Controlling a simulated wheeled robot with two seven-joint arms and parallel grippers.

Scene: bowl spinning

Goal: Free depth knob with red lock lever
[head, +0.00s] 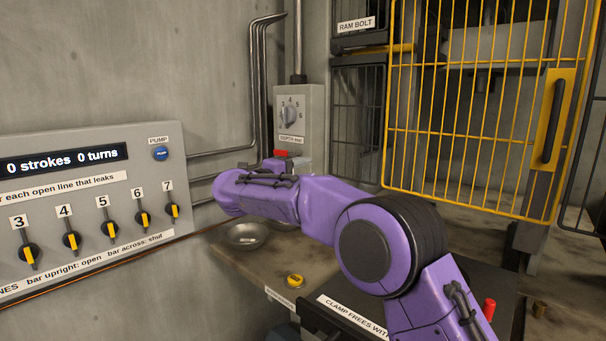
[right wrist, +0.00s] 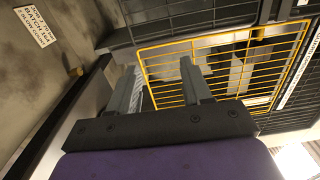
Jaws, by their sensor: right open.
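The depth knob (head: 290,113) is a grey dial with a light pointer bar on the front of a grey box on the back wall, numbers around it and a label below. The red lock lever (head: 281,153) shows as a small red block low at the box's left side; my right arm hides what lies below it. My right forearm reaches across to just below the box, and its gripper is mostly hidden in the head view. In the right wrist view my right gripper (right wrist: 160,72) has two grey fingers apart with nothing between them. My left gripper is not in view.
A yellow barred gate (head: 470,110) stands to the right. A panel with valve knobs and a blue pump button (head: 160,153) is at left. A metal bowl (head: 246,234) and a yellow button (head: 295,281) lie below my arm. Pipes run along the wall.

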